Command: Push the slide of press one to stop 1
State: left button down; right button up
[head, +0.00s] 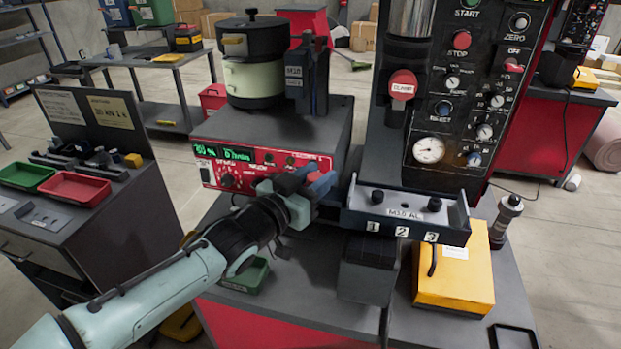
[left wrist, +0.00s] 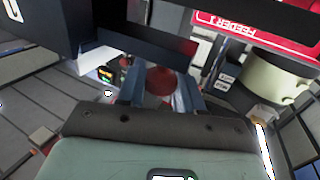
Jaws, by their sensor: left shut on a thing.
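My left gripper (head: 312,183) is at the left end of the slide. It is shut on a red knob (head: 322,184), which also shows as a red disc between the fingers in the left wrist view (left wrist: 160,80). The fingers partly hide the knob, and its join to the slide is unclear. My right gripper is not in view.
The press panel (head: 465,100) stands behind the slide. The bowl feeder (head: 255,75) on its red-fronted control box (head: 270,172) is close behind my left gripper. A yellow box (head: 455,280) is below right, and a small green bin (head: 245,275) is below my forearm.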

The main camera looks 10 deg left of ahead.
pick_arm(q)
jog(key=shift+s+d+r, duration=0.1)
jog(key=shift+d+r, duration=0.2)
jog(key=shift+r, duration=0.25)
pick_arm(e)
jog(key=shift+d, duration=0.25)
pick_arm(q)
jog(key=c, duration=0.8)
grip_release()
jog(key=shift+f, duration=0.2)
jog(key=shift+a, duration=0.1)
jog(key=p+v, duration=0.2)
jog(key=v, duration=1.1)
jog(key=shift+s, duration=0.2)
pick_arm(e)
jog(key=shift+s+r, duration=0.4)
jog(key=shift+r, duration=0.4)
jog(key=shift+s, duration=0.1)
